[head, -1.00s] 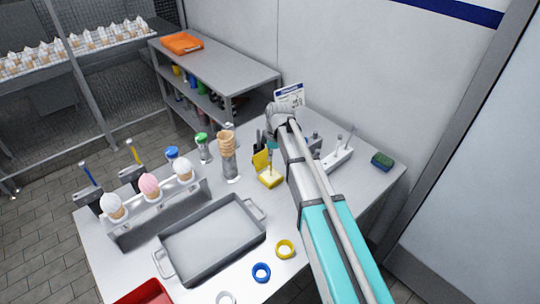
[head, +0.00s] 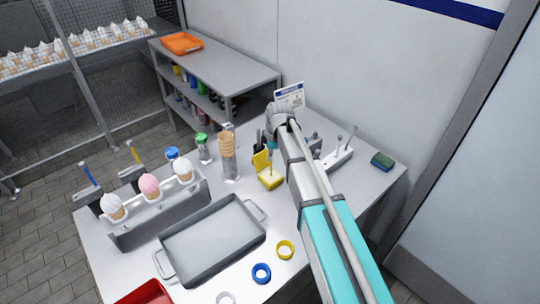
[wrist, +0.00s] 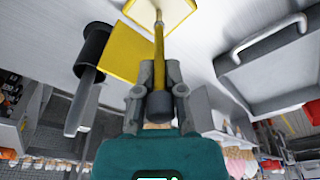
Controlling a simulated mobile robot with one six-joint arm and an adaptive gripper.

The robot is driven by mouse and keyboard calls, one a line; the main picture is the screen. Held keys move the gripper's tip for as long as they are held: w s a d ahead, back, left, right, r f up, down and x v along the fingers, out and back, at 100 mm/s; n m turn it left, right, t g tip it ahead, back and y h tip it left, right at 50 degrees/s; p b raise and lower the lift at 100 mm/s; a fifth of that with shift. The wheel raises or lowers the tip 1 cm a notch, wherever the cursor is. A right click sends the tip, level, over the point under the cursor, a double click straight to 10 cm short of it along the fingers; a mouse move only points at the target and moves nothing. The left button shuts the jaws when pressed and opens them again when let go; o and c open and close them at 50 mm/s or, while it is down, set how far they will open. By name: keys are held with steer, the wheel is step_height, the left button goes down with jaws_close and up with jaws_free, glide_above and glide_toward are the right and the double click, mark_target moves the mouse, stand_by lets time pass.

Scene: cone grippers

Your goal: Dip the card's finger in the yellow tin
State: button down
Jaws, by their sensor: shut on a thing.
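The yellow tin (head: 277,182) stands open on the table, its lid raised on the left and its inside pale. It shows at the top of the wrist view (wrist: 183,14). My gripper (wrist: 155,90) is shut on a yellow rod with a dark grey end (wrist: 159,48), the finger. The rod's far end reaches to the tin's opening; I cannot tell whether it touches the contents. In the head view my arm hides most of the gripper (head: 271,148). The printed card (head: 290,95) stands upright at the back of the table; its details are too small to read.
A black cup (wrist: 95,42) with a grey stick is close beside the tin. A stack of cones (head: 227,145) stands left of it. A grey tray (head: 213,240) and yellow and blue rings (head: 262,273) lie in front. A white holder (head: 337,160) stands right of my arm.

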steer(key=shift+r+p, duration=3.25)
steer(key=shift+r, duration=0.2)
